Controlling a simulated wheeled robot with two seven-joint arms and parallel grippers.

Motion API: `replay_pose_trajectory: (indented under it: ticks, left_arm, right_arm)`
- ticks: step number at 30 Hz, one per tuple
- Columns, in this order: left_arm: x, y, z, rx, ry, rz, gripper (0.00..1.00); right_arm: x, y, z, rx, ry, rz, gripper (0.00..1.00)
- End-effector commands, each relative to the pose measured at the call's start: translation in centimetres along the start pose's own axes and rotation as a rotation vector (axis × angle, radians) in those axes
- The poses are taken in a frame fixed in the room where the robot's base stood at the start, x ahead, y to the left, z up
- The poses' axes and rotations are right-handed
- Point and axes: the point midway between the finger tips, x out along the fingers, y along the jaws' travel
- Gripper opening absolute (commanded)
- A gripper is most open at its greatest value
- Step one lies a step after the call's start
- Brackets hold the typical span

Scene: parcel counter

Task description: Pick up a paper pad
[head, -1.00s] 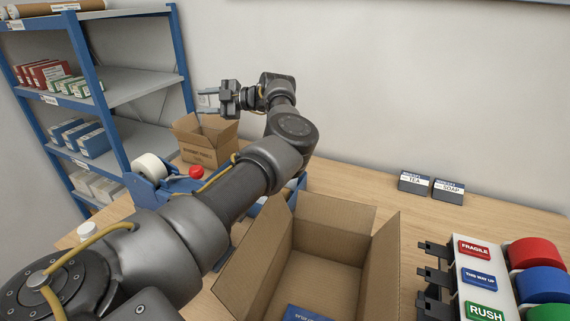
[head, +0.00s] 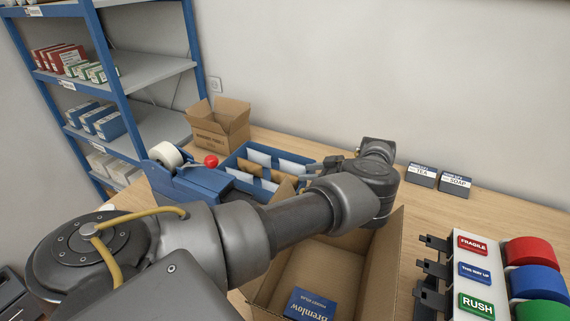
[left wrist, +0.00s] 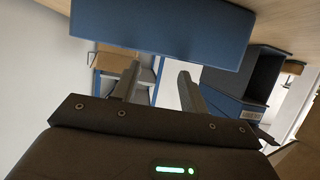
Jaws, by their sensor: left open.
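A blue tray (head: 236,160) on the counter holds flat white pieces (head: 292,168) and a brown one (head: 262,171), standing in slots; I cannot tell for sure which is a paper pad. My left gripper (head: 308,170) is at the tray's right end, its fingers pointing left; my arm partly hides it. In the left wrist view the gripper (left wrist: 158,85) is open, with nothing between its fingers. A blue panel (left wrist: 160,30) spans the top of that view just beyond the fingertips. My right gripper is not in view.
An open carton (head: 386,262) with a blue box (head: 311,304) inside stands under my arm. A tape dispenser (head: 190,185), a small carton (head: 217,125), labelled dark boxes (head: 438,180) and a label rack (head: 468,262) stand around. Blue-framed shelves (head: 150,75) are at left.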

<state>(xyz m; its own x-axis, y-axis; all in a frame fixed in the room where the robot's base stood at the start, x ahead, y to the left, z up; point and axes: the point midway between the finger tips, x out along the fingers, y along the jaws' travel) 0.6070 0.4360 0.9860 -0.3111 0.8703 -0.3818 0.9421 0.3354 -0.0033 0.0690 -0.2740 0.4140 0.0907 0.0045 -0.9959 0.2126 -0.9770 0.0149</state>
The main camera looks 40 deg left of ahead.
Motion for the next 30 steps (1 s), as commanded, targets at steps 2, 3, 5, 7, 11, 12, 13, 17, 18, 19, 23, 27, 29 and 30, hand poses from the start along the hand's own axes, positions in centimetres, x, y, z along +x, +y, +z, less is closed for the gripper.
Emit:
replay_pose_trajectory:
  ticks: [2, 3, 5, 7, 11, 12, 13, 17, 18, 19, 23, 27, 29, 30]
  left_arm:
    - [1.1, 0.0, -0.4, 0.0, 0.001, -0.002, 0.44]
    - [1.5, 0.0, -0.4, -0.001, 0.001, -0.001, 0.44]
    - [2.0, 0.0, -0.3, -0.002, 0.001, 0.0, 0.44]
    - [2.3, 0.1, -0.1, -0.002, 0.0, 0.001, 0.44]
    - [2.5, 0.1, -0.1, -0.002, -0.001, 0.001, 0.44]
    - [2.8, 0.1, -0.3, -0.002, 0.0, -0.001, 0.44]
    - [3.0, 0.1, -0.4, -0.002, 0.0, -0.002, 0.44]
    - [4.9, 0.2, -0.7, 0.0, 0.0, -0.002, 0.44]
    - [5.5, 0.2, -0.7, -0.001, 0.0, -0.003, 0.44]
    - [5.9, 0.2, -0.5, -0.001, 0.0, -0.002, 0.44]
    - [7.2, 0.3, -0.3, -0.002, -0.001, -0.001, 0.44]
    - [7.6, 0.3, -0.1, -0.004, -0.001, 0.0, 0.44]
    - [7.6, 0.3, -0.1, -0.004, -0.001, 0.001, 0.44]
    - [7.6, 0.3, -0.1, -0.004, -0.001, 0.001, 0.44]
  right_arm:
    - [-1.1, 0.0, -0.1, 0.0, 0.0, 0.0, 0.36]
    - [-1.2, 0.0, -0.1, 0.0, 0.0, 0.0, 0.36]
    - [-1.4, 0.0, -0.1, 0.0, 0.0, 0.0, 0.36]
    - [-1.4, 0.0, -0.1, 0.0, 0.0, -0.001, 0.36]
    - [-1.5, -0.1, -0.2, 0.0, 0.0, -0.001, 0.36]
    - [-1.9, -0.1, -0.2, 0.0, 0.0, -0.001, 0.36]
    - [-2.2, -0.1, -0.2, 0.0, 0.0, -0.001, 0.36]
    - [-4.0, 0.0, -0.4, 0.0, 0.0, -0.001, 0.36]
    - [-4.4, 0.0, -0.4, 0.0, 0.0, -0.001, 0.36]
    - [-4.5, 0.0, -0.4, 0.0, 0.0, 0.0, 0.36]
    - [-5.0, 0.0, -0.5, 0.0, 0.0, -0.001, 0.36]
    - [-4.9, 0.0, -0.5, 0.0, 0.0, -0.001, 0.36]
    - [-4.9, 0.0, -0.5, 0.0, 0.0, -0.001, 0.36]
    - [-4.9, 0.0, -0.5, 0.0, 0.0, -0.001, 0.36]
